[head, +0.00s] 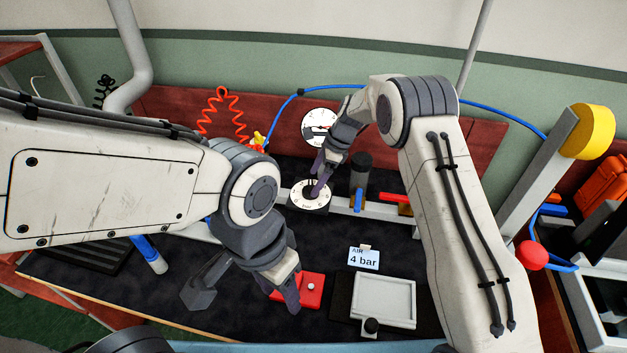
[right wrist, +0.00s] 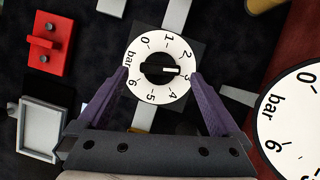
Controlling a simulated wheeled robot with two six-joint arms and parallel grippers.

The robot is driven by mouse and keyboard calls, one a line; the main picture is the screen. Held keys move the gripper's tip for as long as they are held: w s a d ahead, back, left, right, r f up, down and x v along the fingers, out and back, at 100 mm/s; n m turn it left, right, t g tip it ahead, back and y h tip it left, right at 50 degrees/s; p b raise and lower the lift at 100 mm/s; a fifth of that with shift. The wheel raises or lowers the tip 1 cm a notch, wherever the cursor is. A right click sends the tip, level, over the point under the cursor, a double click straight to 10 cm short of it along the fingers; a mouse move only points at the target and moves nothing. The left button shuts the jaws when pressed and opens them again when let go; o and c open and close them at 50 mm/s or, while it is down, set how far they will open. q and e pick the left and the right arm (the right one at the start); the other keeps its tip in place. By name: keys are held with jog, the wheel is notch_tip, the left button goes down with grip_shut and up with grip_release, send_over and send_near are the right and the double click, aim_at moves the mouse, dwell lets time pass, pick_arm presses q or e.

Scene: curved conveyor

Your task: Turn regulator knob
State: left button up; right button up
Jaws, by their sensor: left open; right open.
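The regulator knob (right wrist: 158,69) is black with a white pointer, set on a round white dial marked 0 to 6 bar. In the right wrist view the pointer points right, close to the 3. The dial also shows in the head view (head: 299,199). My right gripper (right wrist: 158,77) is open, its purple fingers on either side of the dial; I cannot tell whether they touch the knob. A card (head: 364,258) reads "AIR 4 bar". A round pressure gauge (head: 318,119) is behind the regulator, partly covered by my right gripper. My left gripper (head: 287,293) is open, low by the red block.
The red block (head: 318,285) and a grey tray (head: 386,297) are on the dark mat. A blue-handled valve (head: 358,200) and a red handle (head: 395,197) stand right of the regulator. An orange coiled hose (head: 222,105) is at the back left.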

aim_at(306, 191)
jog(key=shift+x, duration=1.1)
jog(key=c, duration=1.3)
